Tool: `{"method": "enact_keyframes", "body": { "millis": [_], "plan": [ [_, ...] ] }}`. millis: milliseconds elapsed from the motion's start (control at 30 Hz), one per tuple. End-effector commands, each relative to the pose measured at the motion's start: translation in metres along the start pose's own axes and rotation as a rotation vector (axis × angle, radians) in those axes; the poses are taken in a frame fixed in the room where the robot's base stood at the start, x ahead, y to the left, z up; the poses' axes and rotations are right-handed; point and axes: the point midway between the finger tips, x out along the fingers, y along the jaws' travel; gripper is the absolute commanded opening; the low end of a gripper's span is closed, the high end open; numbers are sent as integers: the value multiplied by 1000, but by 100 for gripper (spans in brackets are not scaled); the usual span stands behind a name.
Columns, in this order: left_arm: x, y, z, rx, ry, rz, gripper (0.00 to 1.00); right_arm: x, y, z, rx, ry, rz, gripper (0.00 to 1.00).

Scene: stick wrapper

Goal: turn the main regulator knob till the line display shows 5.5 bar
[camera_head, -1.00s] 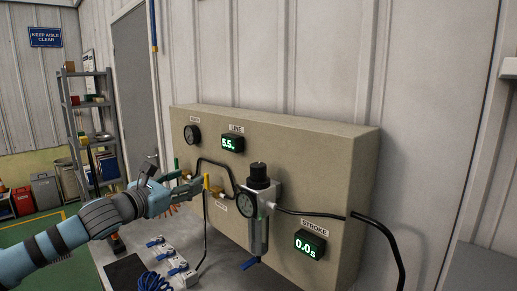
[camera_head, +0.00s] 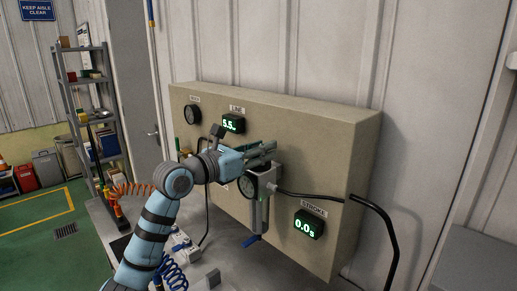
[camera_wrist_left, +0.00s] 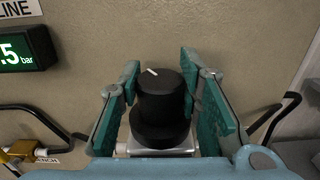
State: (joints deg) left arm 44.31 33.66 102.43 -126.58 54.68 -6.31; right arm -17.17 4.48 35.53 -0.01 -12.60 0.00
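The main regulator knob (camera_wrist_left: 159,100) is black and round, with a white mark on its top pointing to the upper left in the wrist view. My left gripper (camera_wrist_left: 161,75) is open, one teal-padded finger on each side of the knob; any contact is unclear. In the head view the left gripper (camera_head: 272,151) hides the knob above the round gauge (camera_head: 248,186). The line display (camera_head: 233,124) appears to read 5.5 bar; in the wrist view its partly cut-off face (camera_wrist_left: 20,50) shows ".5 bar". My right gripper is not in view.
The beige panel (camera_head: 300,120) carries another dial (camera_head: 192,115) at upper left and the stroke display (camera_head: 308,224), reading 0.0 s. A yellow valve (camera_wrist_left: 18,150) sits left of the knob. Black hoses run along the panel. Blue coiled hose (camera_head: 172,276) lies on the bench below.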

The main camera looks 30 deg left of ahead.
Motion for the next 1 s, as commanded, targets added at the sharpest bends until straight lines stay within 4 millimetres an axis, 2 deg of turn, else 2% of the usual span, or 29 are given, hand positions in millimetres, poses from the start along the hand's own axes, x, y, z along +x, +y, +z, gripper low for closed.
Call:
{"method": "enact_keyframes", "body": {
  "millis": [333,367,500,833,1000],
  "plan": [
    [0,0,1,1,-2,24,4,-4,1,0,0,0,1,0],
    [0,0,1,1,-2,24,33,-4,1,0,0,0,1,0],
    [0,0,1,1,-2,24,53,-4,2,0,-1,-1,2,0],
    [-4,0,0,2,-1,24,53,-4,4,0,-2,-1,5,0],
    [-37,1,-1,8,2,28,53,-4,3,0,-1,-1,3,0]
  ]
}}
